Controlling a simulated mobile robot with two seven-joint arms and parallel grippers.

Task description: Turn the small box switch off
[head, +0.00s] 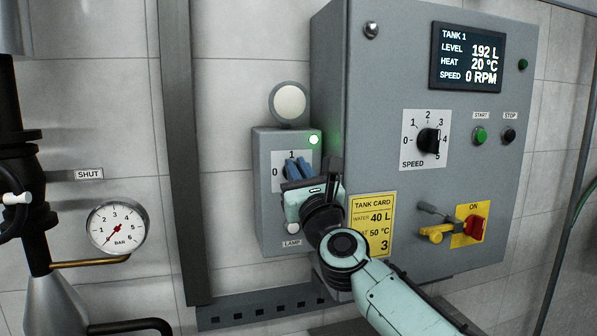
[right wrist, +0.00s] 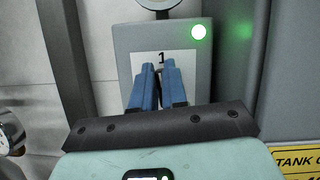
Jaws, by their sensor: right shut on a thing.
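The small grey box (head: 262,210), labelled LAMP, is mounted on the wall beside the large cabinet. Its white plate carries the marks 0 and 1, and a green light (head: 314,140) glows at its upper right. My right gripper (head: 294,168) is in front of the plate, its blue fingers closed on the switch knob just below the 1. In the right wrist view the fingers (right wrist: 159,78) point up at the plate, with the 1 just beyond their tips. The knob is almost wholly hidden by the fingers, so its angle is unclear. My left gripper is out of view.
A round white lamp (head: 289,102) sits above the box. The large grey cabinet (head: 385,60) stands close on the right, with a speed dial (head: 428,141), start and stop buttons and a red-yellow ON handle (head: 476,226). A gauge (head: 117,227) and pipes are at left.

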